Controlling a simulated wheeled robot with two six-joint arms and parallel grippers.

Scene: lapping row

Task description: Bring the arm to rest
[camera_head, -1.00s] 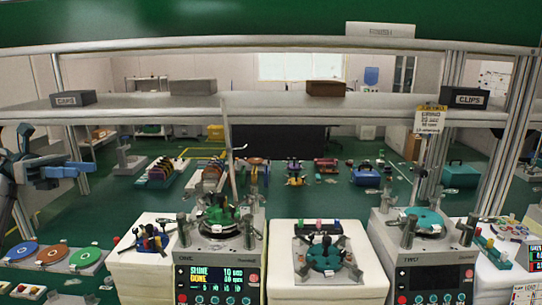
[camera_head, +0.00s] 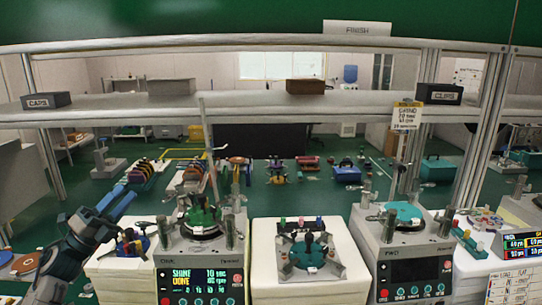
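My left gripper (camera_head: 124,194) comes in from the lower left, its arm dark grey with blue fingers pointing up and to the right. The two fingers stand apart with a narrow gap and nothing between them. It is above and left of the small blue rack (camera_head: 133,246) on the left white stand, in front of the far green floor. I cannot tell its exact distance from the rack. My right gripper is not in view.
The left lapping machine (camera_head: 203,262) carries a green plate and a lit display. A white block with a teal fixture (camera_head: 308,254) stands in the middle, and a second machine (camera_head: 413,262) at the right. A grey shelf (camera_head: 270,108) crosses above.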

